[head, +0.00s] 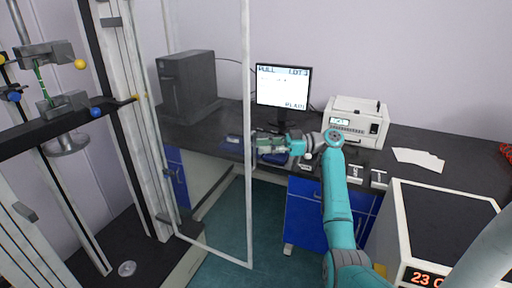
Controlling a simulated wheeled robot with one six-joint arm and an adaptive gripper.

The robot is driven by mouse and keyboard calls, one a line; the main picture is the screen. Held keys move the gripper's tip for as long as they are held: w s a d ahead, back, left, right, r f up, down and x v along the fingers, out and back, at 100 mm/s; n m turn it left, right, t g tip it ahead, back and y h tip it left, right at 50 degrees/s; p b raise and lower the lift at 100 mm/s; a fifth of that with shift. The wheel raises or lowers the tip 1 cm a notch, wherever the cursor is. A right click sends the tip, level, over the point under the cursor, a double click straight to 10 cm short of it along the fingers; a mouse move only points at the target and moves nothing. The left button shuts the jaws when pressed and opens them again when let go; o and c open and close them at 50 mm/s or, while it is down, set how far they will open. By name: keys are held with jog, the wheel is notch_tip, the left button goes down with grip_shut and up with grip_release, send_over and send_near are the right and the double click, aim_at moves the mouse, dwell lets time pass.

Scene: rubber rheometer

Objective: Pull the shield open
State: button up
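The shield (248,190) is a tall clear panel with a white frame, left of centre in the head view. Its left side is next to the testing machine's upright (142,130), and its right edge stands out in front of the desk. My gripper (260,146) is at the shield's right frame edge, about halfway up the visible panel. The fingers overlap the edge in the picture. I cannot tell whether they touch it or are closed around it.
The testing machine with its clamps (48,55) stands at the left. A dark desk (400,150) behind holds a monitor (283,88), a computer tower (188,85) and a white printer-like device (358,122). A white-edged box (450,215) with a red display is front right. Green floor (225,220) shows below the shield.

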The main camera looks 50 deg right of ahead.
jog(key=v, duration=0.8)
jog(key=shift+s+d, duration=0.15)
jog(key=shift+s, duration=0.1)
